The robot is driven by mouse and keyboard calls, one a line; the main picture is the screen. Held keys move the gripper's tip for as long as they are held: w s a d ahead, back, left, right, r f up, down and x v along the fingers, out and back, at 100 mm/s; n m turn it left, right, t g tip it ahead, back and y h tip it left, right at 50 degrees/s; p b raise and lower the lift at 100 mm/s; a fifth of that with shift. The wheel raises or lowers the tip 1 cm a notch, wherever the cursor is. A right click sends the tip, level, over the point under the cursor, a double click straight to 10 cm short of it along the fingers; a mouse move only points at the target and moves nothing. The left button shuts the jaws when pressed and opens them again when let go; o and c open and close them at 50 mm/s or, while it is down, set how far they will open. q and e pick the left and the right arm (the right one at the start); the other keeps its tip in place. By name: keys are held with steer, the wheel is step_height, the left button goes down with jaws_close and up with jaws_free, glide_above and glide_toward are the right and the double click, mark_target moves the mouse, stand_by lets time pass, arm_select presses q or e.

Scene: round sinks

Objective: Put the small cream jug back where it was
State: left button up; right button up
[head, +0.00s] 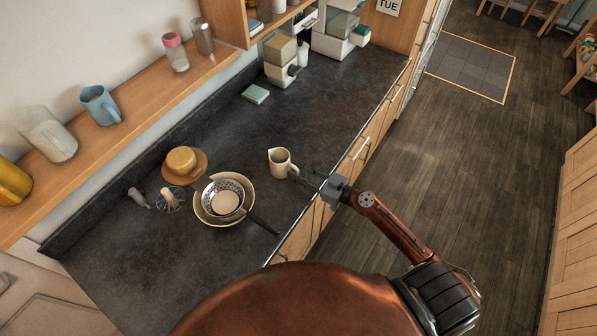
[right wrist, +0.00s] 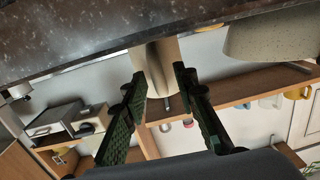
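The small cream jug (head: 279,161) stands upright on the dark countertop, to the right of the bowls, with its handle toward my right gripper. My right gripper (head: 303,173) reaches in from the counter's front edge, its dark fingers pointing at the jug. In the right wrist view, which is upside down, the jug (right wrist: 157,66) shows just beyond and between the tips of the two spread green-black fingers (right wrist: 160,77). The gripper is open; I cannot tell whether a fingertip touches the jug. My left gripper is not in view.
A cream bowl (head: 207,216) holds a colander (head: 216,188) whose dark handle sticks out toward the front edge. A yellow pot on a wooden plate (head: 201,168) stands behind. A wall shelf (head: 130,128) carries a blue mug (head: 100,105).

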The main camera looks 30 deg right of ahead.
steer(key=b+v, duration=0.4)
steer(key=v, duration=0.8)
steer(key=shift+b, duration=0.4)
steer(key=shift+r, duration=0.1)
steer(key=s+d+f+m+g+h, duration=0.25)
steer(key=d+f, duration=0.35)
steer(key=f, duration=0.8)
steer(key=s+d+f+m+g+h, duration=0.1)
steer(key=s+d+f+m+h, duration=0.25)
steer(key=f, duration=1.15)
steer(key=s+d+f+m+g+h, duration=0.1)
steer(key=s+d+f, duration=0.15)
steer(key=f, duration=0.35)
steer(key=s+d+f+g+h, duration=0.1)
steer(key=s+f+g, duration=0.15)
steer(key=f, duration=0.35)
steer(key=s+a+f+g+h, duration=0.2)
steer(key=s+a+f+g, duration=0.15)
steer(key=s+f, duration=1.25)
steer(key=s+a+f+g, duration=0.1)
steer(key=s+a+f, duration=0.1)
steer(key=s, duration=0.3)
steer(key=s+a+f+n+g, duration=0.1)
steer(key=s+a+f, duration=0.1)
steer(key=s+a, duration=0.2)
steer(key=s+a+f+g, duration=0.1)
steer(key=s+a+f, duration=0.2)
steer(key=s, duration=0.3)
steer(key=shift+a+n, duration=0.15)
steer(key=shift+n, duration=0.25)
